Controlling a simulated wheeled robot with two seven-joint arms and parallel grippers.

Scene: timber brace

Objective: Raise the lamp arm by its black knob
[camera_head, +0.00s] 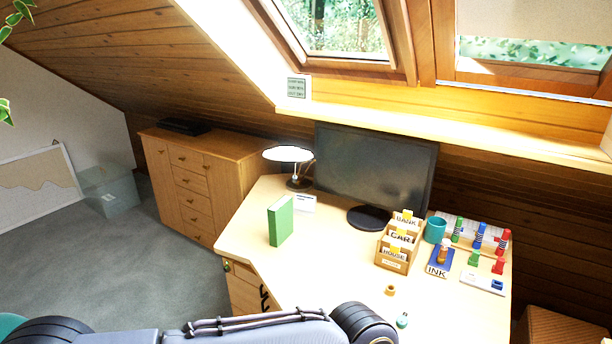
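The desk lamp (288,154) stands at the back left of the desk, left of the monitor. It has a wide, pale, disc-like head above a small dark base (299,184). The head sits low, not far above the base. The lamp's arm is mostly hidden or too small to make out, and I cannot pick out the black knob. Neither of my grippers is in view. Part of my own arm crosses the bottom edge of the picture.
The desk (340,262) holds a monitor (376,172), a green book (280,220) standing upright, a card box (394,258), a teal cup (435,230) and several stamps at the right. A small white card (304,203) is before the lamp. The front middle is mostly clear.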

